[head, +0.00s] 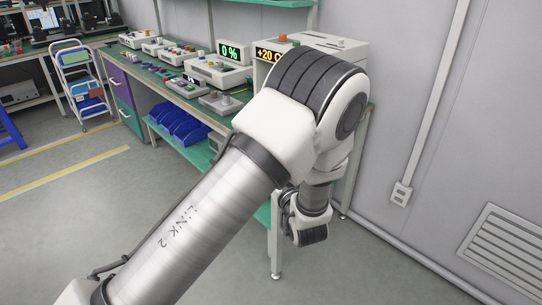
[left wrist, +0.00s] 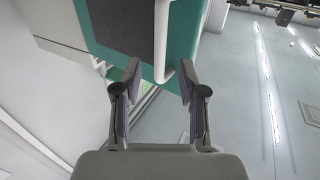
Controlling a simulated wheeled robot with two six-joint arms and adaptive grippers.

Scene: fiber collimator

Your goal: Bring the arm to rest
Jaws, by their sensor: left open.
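My left arm crosses the middle of the head view from the lower left, bends at a large joint and hangs down in front of the bench's right end. In the head view its gripper is not clearly visible. In the left wrist view my left gripper (left wrist: 157,92) is open, with its two fingers apart and nothing between them. Behind the fingers are a green-edged dark panel and a white bar. My right gripper is not in view.
A green-topped bench (head: 160,68) with devices, including displays reading "0 %" (head: 230,52) and "+20", stands along the wall. Blue bins (head: 183,127) sit on its lower shelf. A white cart (head: 82,85) stands at left. The floor (head: 60,220) at left is clear.

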